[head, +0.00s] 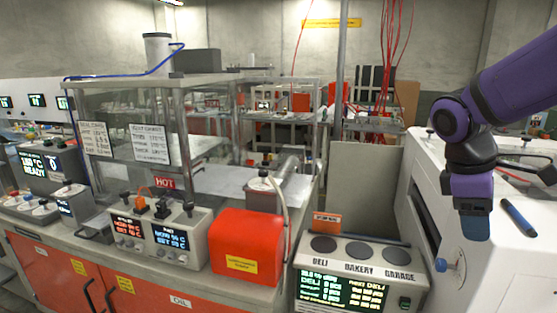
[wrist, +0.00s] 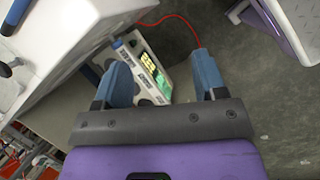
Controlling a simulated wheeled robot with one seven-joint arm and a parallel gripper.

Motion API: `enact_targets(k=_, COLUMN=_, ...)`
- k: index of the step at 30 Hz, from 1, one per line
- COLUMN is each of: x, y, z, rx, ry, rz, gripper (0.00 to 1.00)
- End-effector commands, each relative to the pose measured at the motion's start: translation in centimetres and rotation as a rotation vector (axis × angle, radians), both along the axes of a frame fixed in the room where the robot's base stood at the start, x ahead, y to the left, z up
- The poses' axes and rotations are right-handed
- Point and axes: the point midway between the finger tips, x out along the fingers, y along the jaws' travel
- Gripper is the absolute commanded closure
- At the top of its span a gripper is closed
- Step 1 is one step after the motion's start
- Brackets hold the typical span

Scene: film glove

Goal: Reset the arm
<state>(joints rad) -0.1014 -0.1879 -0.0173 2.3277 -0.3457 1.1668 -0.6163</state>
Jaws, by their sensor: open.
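My gripper (head: 476,226) hangs from the purple arm at the right of the head view, pointing down beside the white machine. In the wrist view my gripper (wrist: 162,80) shows two blue fingers spread apart, with nothing held between them. Beyond the fingers, lower down, is the panel box (wrist: 150,72) with a lit green and yellow display. The same panel box (head: 350,262) stands at the lower middle of the head view, marked DELI, BAKERY and GARAGE, with round dark pads on top.
A white machine (head: 520,250) with a blue pen-like item (head: 519,217) on it is at the right. An orange-red box (head: 246,247) and a grey control unit (head: 160,238) sit on the left counter. Red cables hang at the back. Grey floor (wrist: 250,110) shows in the wrist view.

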Motion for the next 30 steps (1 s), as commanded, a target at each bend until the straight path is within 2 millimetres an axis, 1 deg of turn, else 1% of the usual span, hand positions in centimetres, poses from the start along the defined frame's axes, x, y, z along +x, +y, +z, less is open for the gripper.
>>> enact_targets(k=1, x=-0.9, y=0.1, z=0.7, rx=0.024, ry=-0.06, rz=-0.052, gripper=0.35)
enact_targets(k=3, x=-2.1, y=0.4, z=1.4, rx=0.061, ry=-0.137, rz=-0.134, gripper=0.35)
enact_targets(k=9, x=-5.2, y=1.3, z=3.2, rx=0.179, ry=-0.345, rz=-0.364, gripper=0.35)
enact_targets(k=15, x=-8.2, y=2.2, z=4.6, rx=0.314, ry=-0.529, rz=-0.588, gripper=0.35)
enact_targets(k=18, x=-9.3, y=2.6, z=5.0, rx=0.377, ry=-0.597, rz=-0.678, gripper=0.35)
enact_targets(k=24, x=-10.4, y=3.1, z=5.4, rx=0.447, ry=-0.665, rz=-0.778, gripper=0.35)
enact_targets(k=30, x=-10.5, y=3.1, z=5.5, rx=0.458, ry=-0.675, rz=-0.794, gripper=0.35)
